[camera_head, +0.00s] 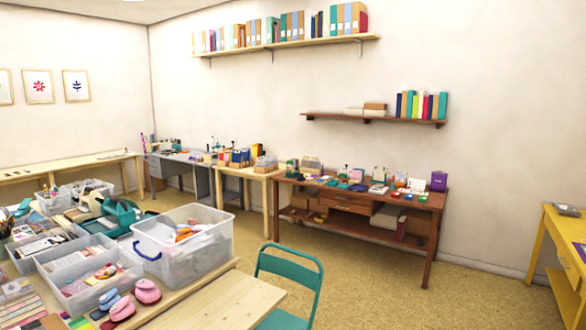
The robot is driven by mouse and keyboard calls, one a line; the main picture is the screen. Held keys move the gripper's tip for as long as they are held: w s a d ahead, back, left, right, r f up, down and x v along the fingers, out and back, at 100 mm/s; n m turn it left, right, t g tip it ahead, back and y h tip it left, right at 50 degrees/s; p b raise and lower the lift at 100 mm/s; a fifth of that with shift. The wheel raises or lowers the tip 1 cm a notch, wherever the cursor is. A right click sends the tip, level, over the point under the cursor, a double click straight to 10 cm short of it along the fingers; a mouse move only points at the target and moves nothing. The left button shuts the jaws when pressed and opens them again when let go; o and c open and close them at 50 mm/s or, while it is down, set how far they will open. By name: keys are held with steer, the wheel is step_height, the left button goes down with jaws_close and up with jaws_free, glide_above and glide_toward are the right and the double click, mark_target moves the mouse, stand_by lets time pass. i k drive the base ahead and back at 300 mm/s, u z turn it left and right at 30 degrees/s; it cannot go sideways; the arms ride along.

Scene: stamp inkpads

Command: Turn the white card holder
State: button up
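The brown wooden desk (432,206) against the far wall carries many small stamping items. Among them are small white objects (416,184) near its right half, left of a purple box (438,181). They are too small to tell whether one is the white card holder. My gripper is not in view.
Clear plastic bins (190,262) and pink punches (147,291) crowd a near table (225,300) at the lower left. A teal chair (290,270) stands beside it. A yellow desk (566,235) is at the right. Open floor (400,285) lies before the brown desk.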

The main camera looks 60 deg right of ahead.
mark_target(344, 171)
steer(key=z, duration=0.5)
steer(key=k, duration=0.65)
steer(key=z, duration=1.25)
steer(key=i, duration=1.65)
steer(key=z, duration=1.1)
steer(key=i, duration=2.5)
steer(key=u, duration=0.4)
steer(key=i, duration=2.25)
steer(key=u, duration=1.15)
steer(key=i, duration=0.85)
steer(key=u, duration=0.3)
